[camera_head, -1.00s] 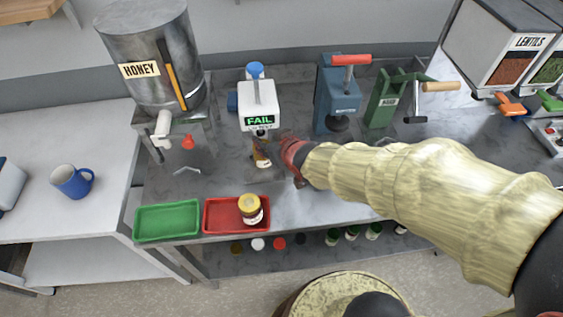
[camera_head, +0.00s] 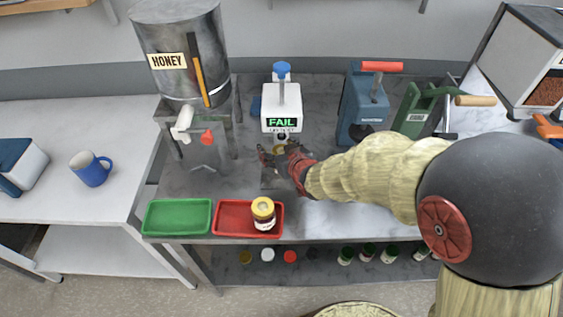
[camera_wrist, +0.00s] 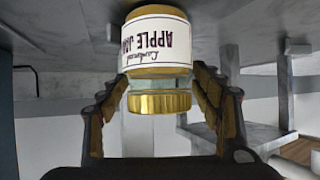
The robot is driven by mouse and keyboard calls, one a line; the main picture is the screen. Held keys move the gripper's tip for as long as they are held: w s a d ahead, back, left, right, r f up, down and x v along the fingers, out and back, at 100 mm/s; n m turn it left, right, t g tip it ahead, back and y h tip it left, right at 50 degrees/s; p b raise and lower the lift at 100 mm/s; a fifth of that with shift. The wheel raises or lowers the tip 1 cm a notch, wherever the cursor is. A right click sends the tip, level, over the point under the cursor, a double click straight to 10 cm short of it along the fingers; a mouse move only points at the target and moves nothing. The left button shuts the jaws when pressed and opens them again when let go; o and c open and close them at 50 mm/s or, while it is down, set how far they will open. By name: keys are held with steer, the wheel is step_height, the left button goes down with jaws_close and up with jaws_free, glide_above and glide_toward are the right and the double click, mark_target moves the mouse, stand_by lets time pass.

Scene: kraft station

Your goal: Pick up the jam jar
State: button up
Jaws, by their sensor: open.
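The jam jar (camera_wrist: 157,42) has a white label reading "APPLE JAM" and a gold lid. It appears inverted in the wrist view, with its lid (camera_wrist: 158,102) between my open gripper's fingers (camera_wrist: 160,92). Gaps show on both sides of the lid, so the fingers look apart from it. In the head view the jar's gold lid (camera_head: 279,148) shows under the white tester (camera_head: 282,108), whose screen reads "FAIL". My gripper (camera_head: 277,160) is around the jar there and hides most of it.
The green tray (camera_head: 177,217) and red tray (camera_head: 222,219) lie at the bench's front edge. The honey tank (camera_head: 172,58) stands left of the tester, the blue press (camera_head: 361,105) and green device (camera_head: 416,112) right. Several jars and lids are on the shelf below.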

steer(key=shift+w+f, duration=0.1)
steer(key=shift+w, duration=0.15)
steer(key=shift+c, duration=0.8)
steer(key=shift+s, duration=0.1)
steer(key=c, duration=1.5)
jaws_close()
